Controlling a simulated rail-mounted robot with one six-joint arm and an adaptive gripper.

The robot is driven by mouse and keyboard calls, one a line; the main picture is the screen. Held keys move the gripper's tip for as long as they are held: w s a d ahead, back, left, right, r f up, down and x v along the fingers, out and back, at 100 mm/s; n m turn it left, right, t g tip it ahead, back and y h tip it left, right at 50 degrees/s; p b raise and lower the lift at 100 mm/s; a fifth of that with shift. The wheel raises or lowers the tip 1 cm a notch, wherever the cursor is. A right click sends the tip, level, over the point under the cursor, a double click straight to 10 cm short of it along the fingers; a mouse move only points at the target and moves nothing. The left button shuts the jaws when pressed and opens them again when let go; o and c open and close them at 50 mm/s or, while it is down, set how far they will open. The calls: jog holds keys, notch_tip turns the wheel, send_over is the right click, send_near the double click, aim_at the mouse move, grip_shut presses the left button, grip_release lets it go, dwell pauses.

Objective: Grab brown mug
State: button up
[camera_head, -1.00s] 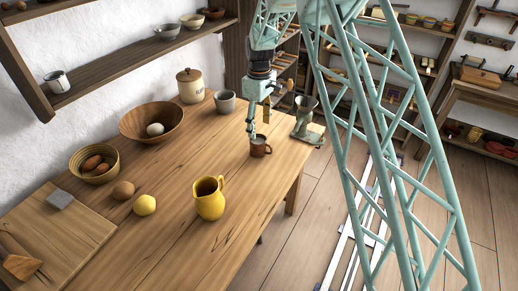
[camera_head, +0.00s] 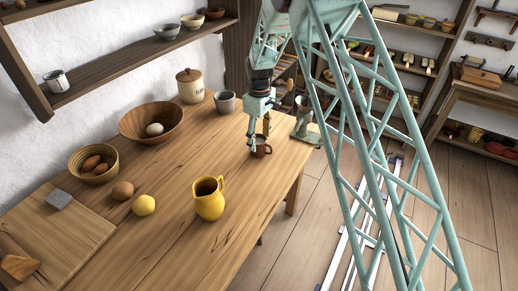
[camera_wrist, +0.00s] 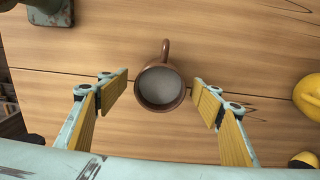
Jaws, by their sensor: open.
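The brown mug (camera_head: 261,149) stands upright on the wooden table (camera_head: 226,234), near its right edge. In the wrist view the mug (camera_wrist: 161,105) is seen from above with a pale inside, its handle pointing to the top of the picture. My gripper (camera_head: 260,138) is right at the mug in the head view, partly hiding it. In the wrist view my gripper (camera_wrist: 163,96) is open, with one yellow-padded finger on each side of the mug and a visible gap on both sides.
A yellow pitcher (camera_head: 209,203) stands nearer the camera, and it also shows in the wrist view (camera_wrist: 309,97). A grey cup (camera_head: 225,101) and a greenish metal object (camera_head: 306,120) stand near the mug. The table between mug and pitcher is clear.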

aim_at(259, 148)
jog(key=shift+f+b, duration=0.4)
jog(key=shift+f, duration=2.25)
jog(key=c, duration=1.1)
